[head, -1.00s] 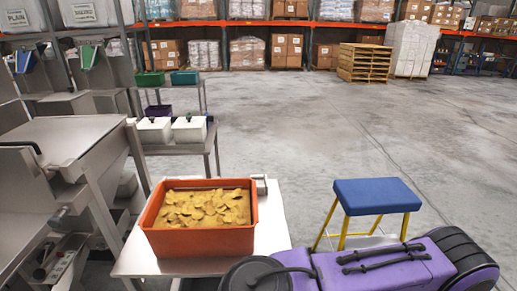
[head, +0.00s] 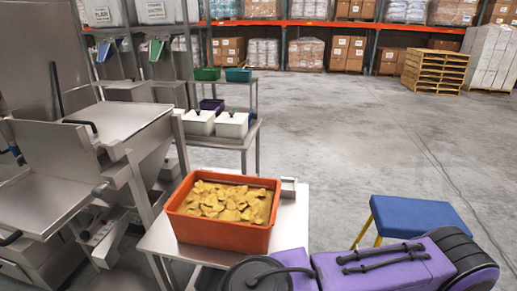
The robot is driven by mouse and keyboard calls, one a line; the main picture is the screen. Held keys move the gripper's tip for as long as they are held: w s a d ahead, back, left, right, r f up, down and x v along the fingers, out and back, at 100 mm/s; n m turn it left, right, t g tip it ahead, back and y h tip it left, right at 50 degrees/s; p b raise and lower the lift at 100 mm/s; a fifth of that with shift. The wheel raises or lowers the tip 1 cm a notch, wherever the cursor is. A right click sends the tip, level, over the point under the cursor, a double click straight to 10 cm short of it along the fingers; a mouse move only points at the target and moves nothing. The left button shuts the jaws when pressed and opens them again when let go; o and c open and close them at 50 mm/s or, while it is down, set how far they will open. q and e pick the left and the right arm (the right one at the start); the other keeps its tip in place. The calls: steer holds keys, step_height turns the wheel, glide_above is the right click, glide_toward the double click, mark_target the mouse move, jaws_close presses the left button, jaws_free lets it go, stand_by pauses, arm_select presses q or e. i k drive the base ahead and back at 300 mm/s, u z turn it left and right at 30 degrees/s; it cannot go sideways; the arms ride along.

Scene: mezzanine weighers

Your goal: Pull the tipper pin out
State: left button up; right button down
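A stainless-steel machine with sloped trays and hoppers, which looks like the tipper (head: 130,118), stands at the left. It has a dark bent handle (head: 82,124) on its upper tray and another dark handle (head: 10,239) low at the left edge. A small pale metal fitting (head: 100,189) sits on its near side, beside the lower tray. I cannot tell which part, if any, is the tipper pin. My purple arm lies across the bottom right, but neither gripper shows.
A blue-topped step stool (head: 415,217) is at the right. Open concrete floor (head: 350,130) lies beyond.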

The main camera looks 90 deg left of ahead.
mark_target(96, 193)
steer(key=u, duration=3.2)
steer(key=k, duration=0.3)
steer(key=u, duration=0.1)
